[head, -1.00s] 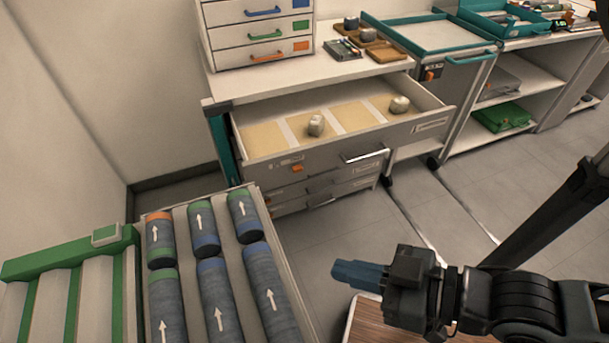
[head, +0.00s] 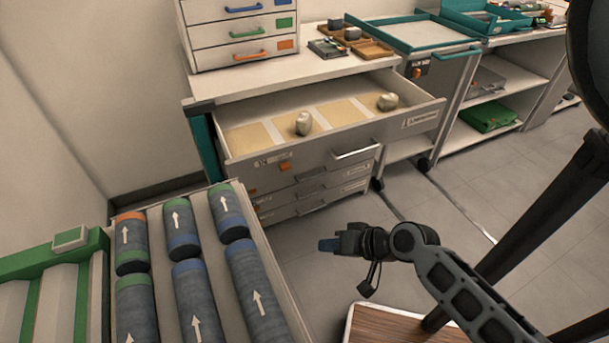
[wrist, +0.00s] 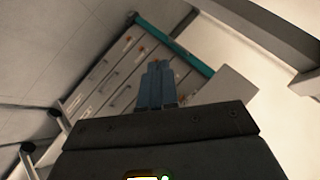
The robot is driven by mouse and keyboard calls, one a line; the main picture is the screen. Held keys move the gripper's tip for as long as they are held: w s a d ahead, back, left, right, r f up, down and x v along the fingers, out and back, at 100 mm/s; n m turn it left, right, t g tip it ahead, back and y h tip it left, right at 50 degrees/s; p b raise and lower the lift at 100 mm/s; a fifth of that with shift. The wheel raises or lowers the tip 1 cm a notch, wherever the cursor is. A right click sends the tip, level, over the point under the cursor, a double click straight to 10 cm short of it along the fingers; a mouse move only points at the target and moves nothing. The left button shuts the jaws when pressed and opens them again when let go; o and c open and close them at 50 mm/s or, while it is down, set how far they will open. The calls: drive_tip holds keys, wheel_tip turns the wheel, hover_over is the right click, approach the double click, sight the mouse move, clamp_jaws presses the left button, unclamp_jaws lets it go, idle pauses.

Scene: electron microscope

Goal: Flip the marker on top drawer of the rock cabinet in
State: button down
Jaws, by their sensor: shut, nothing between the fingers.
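The rock cabinet (head: 290,86) stands at the back with its top drawer (head: 360,145) pulled open. A small orange marker (head: 285,167) sits on the drawer's front, left of the handle (head: 355,153). Whether it is flipped in or out is too small to tell. My gripper (head: 326,245) is shut and empty, in front of the cabinet, apart from it and lower in the picture than the marker. In the wrist view the shut blue fingers (wrist: 158,85) point toward the drawer fronts (wrist: 105,75), where small orange spots show.
Two rocks (head: 303,123) (head: 387,101) lie in the open drawer. A rack of core samples (head: 190,262) fills the lower left. A wooden-topped surface (head: 390,325) is below my arm. Grey floor lies between. A cart with a teal-edged tray (head: 412,32) stands right of the cabinet.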

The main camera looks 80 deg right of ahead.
drive_tip(key=s+d+r+m+t+b, duration=0.1)
drive_tip(key=d+r+m+t+b, duration=0.1)
drive_tip(key=d, duration=0.7)
drive_tip(key=s+d+r+m+t+b, duration=0.1)
drive_tip(key=d+r+m+t+b, duration=0.2)
drive_tip(key=d+t, duration=0.3)
drive_tip(key=d+r+b, duration=0.1)
drive_tip(key=d, duration=0.2)
drive_tip(key=shift+s+r+y, duration=0.15)
drive_tip(key=shift+s+y, duration=0.1)
drive_tip(key=shift+y, duration=0.15)
drive_tip(key=shift+d, duration=0.1)
approach(289, 164)
drive_tip(key=w+d, duration=0.1)
drive_tip(key=d, duration=0.1)
drive_tip(key=w+d+f, duration=0.1)
drive_tip(key=w+d, duration=0.1)
drive_tip(key=shift+w+f, duration=0.15)
drive_tip(key=shift+w, duration=0.1)
drive_tip(key=shift+w+a, duration=1.25)
drive_tip(key=shift+w, duration=0.05)
drive_tip(key=shift+w, duration=0.1)
